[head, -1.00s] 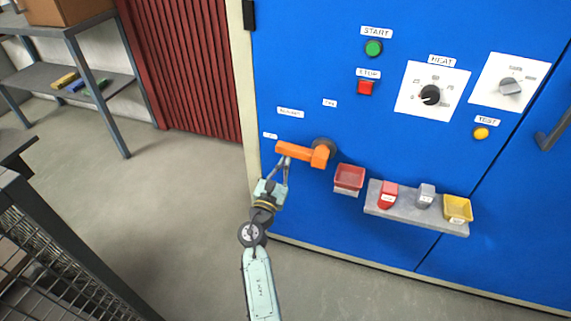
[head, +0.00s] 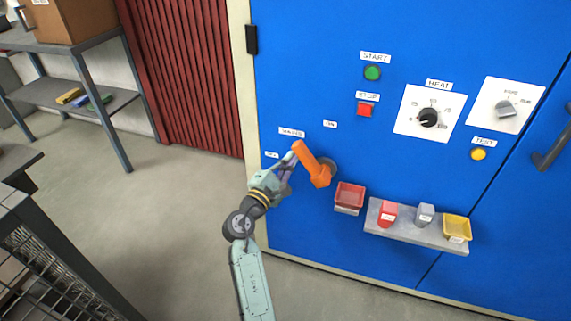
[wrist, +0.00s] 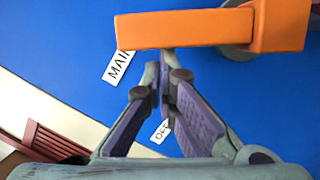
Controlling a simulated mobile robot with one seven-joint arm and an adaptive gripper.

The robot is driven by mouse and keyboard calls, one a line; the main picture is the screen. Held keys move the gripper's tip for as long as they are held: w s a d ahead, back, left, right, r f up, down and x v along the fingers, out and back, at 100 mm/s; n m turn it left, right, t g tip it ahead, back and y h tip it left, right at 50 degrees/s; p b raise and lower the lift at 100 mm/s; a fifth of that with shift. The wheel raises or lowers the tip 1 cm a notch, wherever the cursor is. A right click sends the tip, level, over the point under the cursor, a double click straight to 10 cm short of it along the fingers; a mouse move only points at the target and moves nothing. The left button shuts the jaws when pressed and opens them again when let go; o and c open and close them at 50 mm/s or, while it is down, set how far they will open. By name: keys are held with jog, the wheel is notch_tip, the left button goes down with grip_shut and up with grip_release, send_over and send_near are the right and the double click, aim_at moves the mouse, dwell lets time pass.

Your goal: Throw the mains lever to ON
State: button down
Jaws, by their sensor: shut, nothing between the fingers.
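The orange mains lever (head: 309,160) is on the blue cabinet front, its pivot (head: 327,170) at its lower right end. It tilts up and to the left, between the OFF label (head: 271,155) at left and the ON label (head: 330,124) above. In the wrist view the lever (wrist: 190,27) crosses the top. My gripper (head: 291,158) is shut and empty, its fingertips at the underside of the lever near its free end. In the wrist view the fingertips (wrist: 165,62) meet just under the lever's lower edge; whether they touch it is hard to tell.
A red tray (head: 349,196) and a grey shelf (head: 400,228) with red and grey pieces and a yellow tray (head: 457,227) stick out to the lower right. START (head: 372,73) and STOP (head: 367,109) buttons are above right. The cabinet front left of the lever is narrow.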

aim_at(302, 152)
jog(key=r+m, duration=0.1)
jog(key=d+r+m, duration=0.1)
jog(key=d+r+m+p, duration=0.1)
jog(key=m, duration=0.1)
jog(key=shift+s+d+g, duration=0.15)
jog(key=shift+s+g, duration=0.2)
jog(key=shift+g, duration=0.05)
jog(key=shift+s+d+r+m, duration=0.15)
jog(key=shift+d+r+m, duration=0.15)
jog(key=shift+d+m, duration=0.3)
jog(key=shift+s+d+r+m+g+p, duration=0.15)
jog(key=shift+d+m+g+p, duration=0.15)
jog(key=shift+m, duration=0.25)
jog(key=shift+s+d+r+m+g+p, duration=0.1)
jog(key=shift+d+r+m+g+p, duration=0.1)
jog(key=shift+d+m, duration=0.25)
jog(key=shift+a, duration=0.1)
